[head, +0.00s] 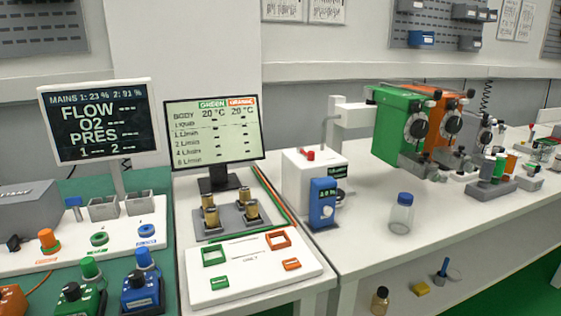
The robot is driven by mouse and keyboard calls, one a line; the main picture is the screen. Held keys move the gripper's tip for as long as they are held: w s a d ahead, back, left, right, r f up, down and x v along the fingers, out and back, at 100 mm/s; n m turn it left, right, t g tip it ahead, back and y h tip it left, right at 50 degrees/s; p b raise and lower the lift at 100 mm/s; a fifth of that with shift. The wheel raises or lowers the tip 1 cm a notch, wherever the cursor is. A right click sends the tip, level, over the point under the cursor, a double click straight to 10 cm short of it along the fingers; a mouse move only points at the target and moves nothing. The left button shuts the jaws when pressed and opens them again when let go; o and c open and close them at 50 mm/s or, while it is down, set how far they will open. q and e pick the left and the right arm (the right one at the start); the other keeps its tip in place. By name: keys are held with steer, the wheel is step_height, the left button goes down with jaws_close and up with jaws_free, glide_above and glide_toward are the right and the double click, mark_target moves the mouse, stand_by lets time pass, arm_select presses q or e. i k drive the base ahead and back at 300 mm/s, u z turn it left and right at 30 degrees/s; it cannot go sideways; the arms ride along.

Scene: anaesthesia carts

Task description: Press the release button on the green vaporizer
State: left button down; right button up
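The green vaporizer (391,122) is a green box with a dark, white-marked dial on its front face and a grey lower part. It is mounted at the back of the right-hand bench, left of the orange vaporizer (437,128). I cannot make out its release button at this size. Neither of my grippers is in view.
A white box (303,181) with a red knob and a blue meter (322,204) stand left of the vaporizers. A blue-capped bottle (401,215) stands in front of them. Monitors and a white panel (240,285) are further left.

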mark_target(431, 103)
steer(key=z, duration=2.35)
steer(key=i, duration=1.05)
steer(key=u, duration=2.85)
